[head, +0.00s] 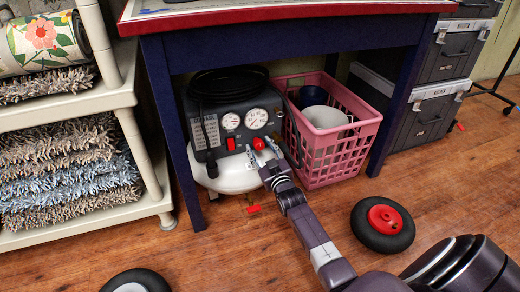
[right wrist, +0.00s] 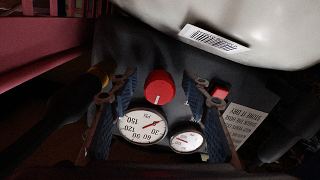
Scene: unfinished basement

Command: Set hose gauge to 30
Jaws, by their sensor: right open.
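A black and white air compressor (head: 231,180) stands under the table. Its front panel has a large gauge (head: 256,118), a smaller gauge (head: 231,121) and a red knob (head: 259,144) below them. My right gripper (head: 261,153) is open in front of the panel. In the right wrist view, the red knob (right wrist: 160,86) lies between the open fingers (right wrist: 158,90), with a gap on each side. That view shows the large gauge (right wrist: 143,125) upside down, its red needle near the 30 side; the exact reading is unclear. The small gauge (right wrist: 186,139) is beside it. My left gripper is out of view.
The table (head: 260,20) has a red edge and blue legs beside and above the compressor. A pink crate (head: 345,160) holding containers stands right of it. A shelf (head: 75,105) with rugs is at left, grey toolboxes (head: 430,110) at right. Wooden floor lies in front.

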